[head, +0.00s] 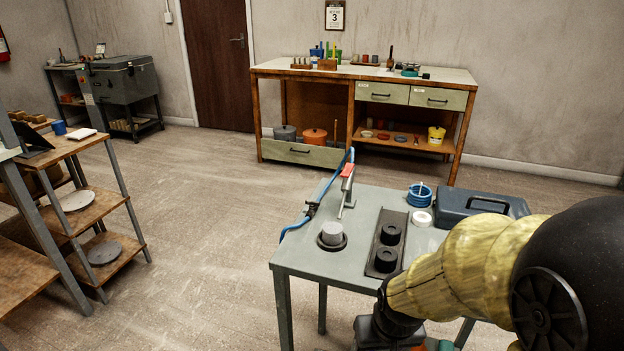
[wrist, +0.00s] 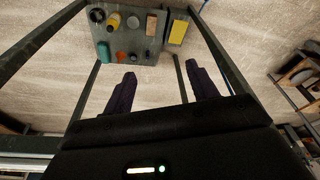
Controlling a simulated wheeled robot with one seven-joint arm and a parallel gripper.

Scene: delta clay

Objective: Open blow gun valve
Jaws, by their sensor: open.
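The blow gun (head: 347,172), grey with a red part, stands upright on a small stand at the back left of the grey table (head: 290,262). A blue hose (head: 294,228) runs down from it past the table's left edge. A small dark fitting (head: 311,209) sits on the hose at that edge; it may be the valve, but its handle is too small to read. My gripper (wrist: 162,84) is open and empty in the wrist view, its two dark fingers wide apart. In the head view my arm reaches low at the table's front right, with the fingertips hidden. The wrist view shows no blow gun.
The wrist view shows a grey board (wrist: 104,48) with small items. Floor left of the table is clear.

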